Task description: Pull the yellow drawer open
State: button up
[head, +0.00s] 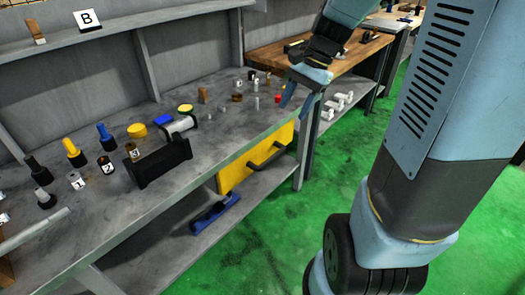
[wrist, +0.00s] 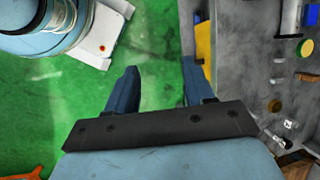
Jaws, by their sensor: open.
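The yellow drawer (head: 236,172) is under the grey workbench top, with a dark bar handle (head: 270,154) on its front. It looks closed or nearly so; I cannot tell exactly. My gripper (head: 298,98) is open and empty near the bench's front edge, above and to the right of the handle in the head view. In the wrist view, my gripper (wrist: 160,82) points down with both fingers apart over the green floor. A strip of the yellow drawer (wrist: 204,45) shows just right of the right finger. The handle is not clear in the wrist view.
The grey bench top (head: 225,115) holds several small parts, a black block (head: 158,164) and bottles. A lower shelf (head: 165,240) carries a blue tool (head: 215,213). A wooden-topped bench (head: 345,52) stands behind. The green floor (head: 270,240) before the drawer is clear.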

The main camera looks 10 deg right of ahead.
jog(key=w+d+f+m+y, duration=0.2)
jog(key=w+f+m+y, duration=0.4)
jog(key=f, duration=0.4)
jog(key=w+d+f+m+y, duration=0.3)
jog(key=w+f+m, duration=0.5)
jog(key=f, duration=0.2)
jog(key=w+d+f+m+t+y, duration=0.25)
jog(key=f+m+t, duration=0.35)
jog(key=f+m, duration=0.4)
jog(key=w+d+f+m+t+y, duration=0.1)
jog(key=d+f+m+t, duration=0.5)
jog(key=f, duration=0.6)
jog(key=w+a+r, duration=0.1)
jog(key=w+a, duration=0.2)
jog(key=a, duration=0.4)
jog(key=w+a+r+m+g, duration=0.1)
jog(key=w+a, duration=0.2)
jog(key=a, duration=0.3)
jog(key=shift+w+a+m, duration=0.25)
jog(key=shift+a+m, duration=0.05)
jog(key=shift+a, duration=0.1)
jog(key=shift+r, duration=0.1)
